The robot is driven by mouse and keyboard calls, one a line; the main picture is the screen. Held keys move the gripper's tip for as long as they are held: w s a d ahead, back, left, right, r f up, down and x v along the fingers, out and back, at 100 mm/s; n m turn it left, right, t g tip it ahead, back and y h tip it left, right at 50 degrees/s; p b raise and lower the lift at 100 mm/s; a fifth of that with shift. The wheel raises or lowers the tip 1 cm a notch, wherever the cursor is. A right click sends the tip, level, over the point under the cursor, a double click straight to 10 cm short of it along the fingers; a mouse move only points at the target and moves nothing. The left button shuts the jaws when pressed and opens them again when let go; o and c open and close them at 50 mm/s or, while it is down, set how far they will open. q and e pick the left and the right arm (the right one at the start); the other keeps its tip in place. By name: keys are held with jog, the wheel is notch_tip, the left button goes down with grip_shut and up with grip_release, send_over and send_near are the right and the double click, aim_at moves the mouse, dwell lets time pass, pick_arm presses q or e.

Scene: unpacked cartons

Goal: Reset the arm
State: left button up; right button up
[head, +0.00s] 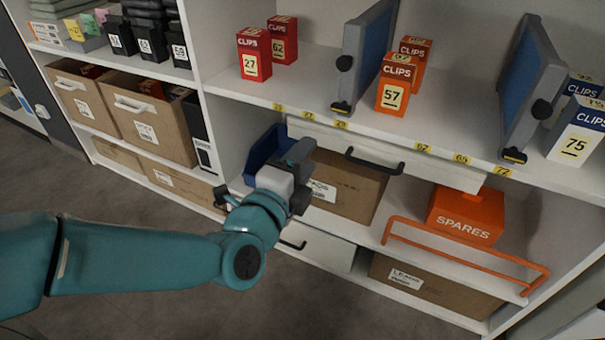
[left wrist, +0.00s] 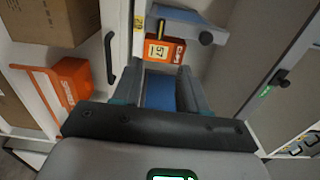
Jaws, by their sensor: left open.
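My left arm (head: 150,255) comes in from the left, bent at the wrist, in front of the shelf unit. My left gripper (head: 298,178) is open, at the height of the drawer below the clips shelf. It also shows in the left wrist view (left wrist: 163,80), where a blue surface (left wrist: 160,95) shows between its fingers. A blue bin (head: 262,148) stands behind the gripper and is partly hidden by it. I cannot tell whether the gripper touches it. My right gripper is not in view.
A drawer with a dark handle (head: 373,161) and a carton (head: 350,190) are close to the gripper. An orange SPARES box (head: 465,216) and an orange rail (head: 465,252) are at right. Orange clips boxes (head: 394,90) and blue dividers (head: 371,50) stand above. Floor at lower left is free.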

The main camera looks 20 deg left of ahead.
pick_arm(q)
jog(key=shift+s, duration=0.15)
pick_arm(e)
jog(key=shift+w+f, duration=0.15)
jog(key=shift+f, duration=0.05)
